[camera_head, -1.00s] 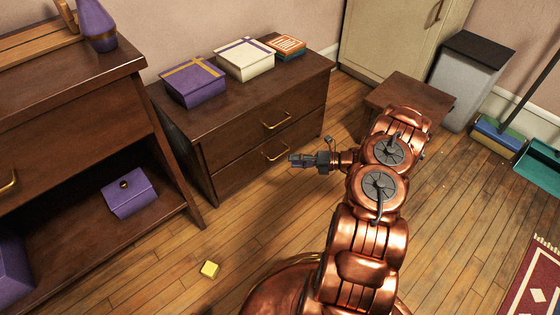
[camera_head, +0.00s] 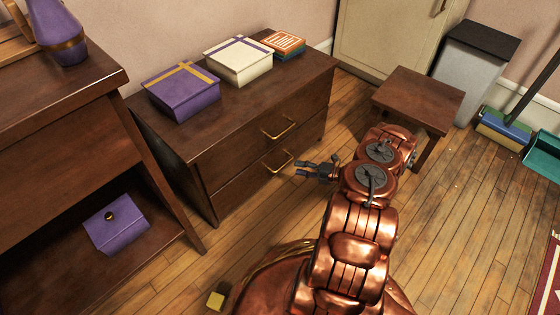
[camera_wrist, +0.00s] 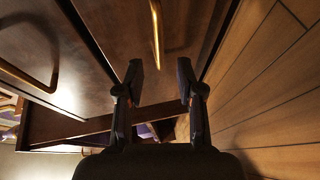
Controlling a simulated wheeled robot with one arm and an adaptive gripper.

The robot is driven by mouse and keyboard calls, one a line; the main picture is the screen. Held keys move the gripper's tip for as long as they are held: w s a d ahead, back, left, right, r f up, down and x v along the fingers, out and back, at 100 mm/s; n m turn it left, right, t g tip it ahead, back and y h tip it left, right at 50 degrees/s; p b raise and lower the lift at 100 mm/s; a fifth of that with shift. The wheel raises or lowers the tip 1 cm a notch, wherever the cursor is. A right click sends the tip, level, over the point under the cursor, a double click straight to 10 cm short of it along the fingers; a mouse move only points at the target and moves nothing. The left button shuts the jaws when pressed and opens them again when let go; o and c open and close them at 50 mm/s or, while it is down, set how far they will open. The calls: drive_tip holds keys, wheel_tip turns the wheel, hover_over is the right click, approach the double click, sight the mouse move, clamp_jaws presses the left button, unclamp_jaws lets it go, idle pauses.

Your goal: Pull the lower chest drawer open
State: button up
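The dark brown chest (camera_head: 185,152) has two drawers with brass bar handles, and both look shut. The lower drawer (camera_head: 240,187) carries the lower handle (camera_head: 277,163). My gripper (camera_head: 302,170) is just right of this handle in the head view, apart from it, with its fingers pointing toward the chest. In the wrist view my gripper (camera_wrist: 160,70) is open, with nothing between its fingers. The lower handle (camera_wrist: 156,35) is ahead of the gap between the fingertips. The upper handle (camera_wrist: 27,62) is at the left there.
A purple box (camera_head: 181,92), a white box (camera_head: 238,62) and books (camera_head: 283,43) stand on the chest. A brown cabinet (camera_head: 70,150) is at the left, a small table (camera_head: 420,97) at the right. A yellow block (camera_head: 215,300) lies on the floor, which is clear before the chest.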

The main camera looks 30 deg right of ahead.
sight(284, 165)
drive_tip(key=b+x, duration=0.2)
drive_tip(key=x, duration=0.5)
drive_tip(key=shift+w+a, duration=0.15)
drive_tip(key=shift+a, duration=0.05)
clamp_jaws()
idle(0.5)
